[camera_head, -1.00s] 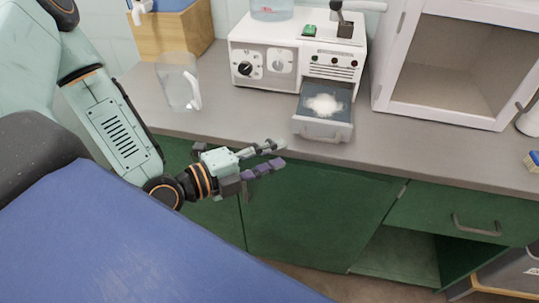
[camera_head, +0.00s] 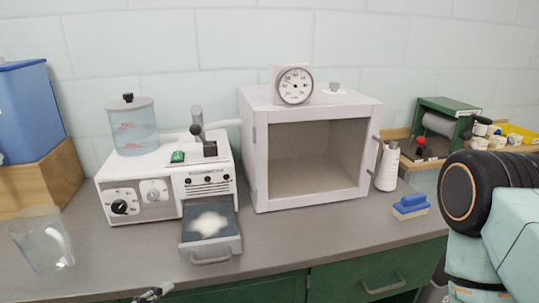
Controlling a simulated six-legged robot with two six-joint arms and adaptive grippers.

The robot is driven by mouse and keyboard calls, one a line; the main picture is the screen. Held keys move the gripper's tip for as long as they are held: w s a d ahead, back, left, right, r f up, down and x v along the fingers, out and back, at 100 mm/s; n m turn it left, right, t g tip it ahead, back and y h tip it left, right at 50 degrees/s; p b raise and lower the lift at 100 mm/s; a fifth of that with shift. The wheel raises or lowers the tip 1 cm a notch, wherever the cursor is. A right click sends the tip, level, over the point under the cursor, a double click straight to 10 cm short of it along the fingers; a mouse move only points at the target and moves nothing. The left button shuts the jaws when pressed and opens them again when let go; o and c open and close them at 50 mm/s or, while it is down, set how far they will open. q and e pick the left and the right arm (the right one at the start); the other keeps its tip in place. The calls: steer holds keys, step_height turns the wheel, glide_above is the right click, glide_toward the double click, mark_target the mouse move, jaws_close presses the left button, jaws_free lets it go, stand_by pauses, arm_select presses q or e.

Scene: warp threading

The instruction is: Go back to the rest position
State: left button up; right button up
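Only the tip of my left gripper (camera_head: 152,293) shows, at the bottom edge left of the middle. It is in front of the counter, below the pulled-out drawer of the white machine, and no held thing shows. Most of it is cut off, so its opening cannot be judged. Part of my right arm, a dark round joint and a pale green link, shows at the right edge. My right gripper is outside the view.
The white machine (camera_head: 150,205) has its drawer (camera_head: 212,250) pulled out, with white powder inside.

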arm_select(q)
steer(key=s+a+f+n+g+y, duration=0.1)
steer(key=s+f+n+g+y, duration=0.45)
steer(key=f+n, duration=0.9)
steer(key=s+f+n+g+y, duration=0.1)
steer(key=s+g, duration=0.3)
steer(key=s, duration=0.4)
steer(key=s+f+n+g+y, duration=0.1)
steer(key=s+f+n+g, duration=0.3)
steer(key=s, duration=0.4)
steer(key=shift+a+f, duration=0.15)
steer(key=shift+a, duration=0.2)
